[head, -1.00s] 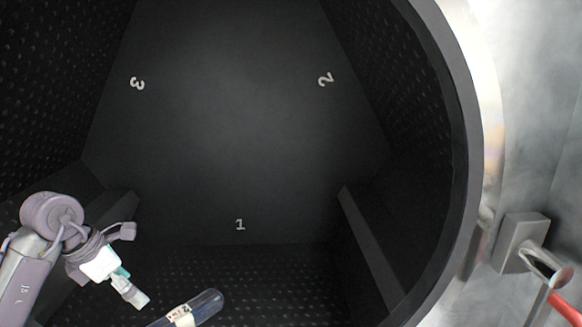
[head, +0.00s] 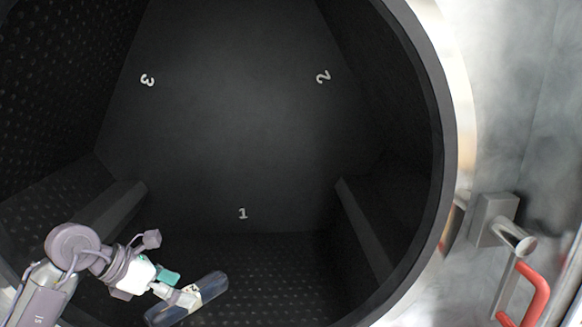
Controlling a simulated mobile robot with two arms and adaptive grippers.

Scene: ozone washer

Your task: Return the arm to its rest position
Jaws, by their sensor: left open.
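My left arm comes in from the lower left, and its gripper (head: 174,287) is open over the lower front of the dark washer drum (head: 240,130). One finger shows teal and the other pale grey. The gripper hides some of the tube's middle. My right gripper is not in view.
The drum's round metal rim (head: 440,60) curves down the right side. A metal latch with a red handle (head: 537,293) sticks out to the right of it. Ridges run along the drum's lower sides. The drum's middle, with numbers 1, 2 and 3 on the back wall, is free.

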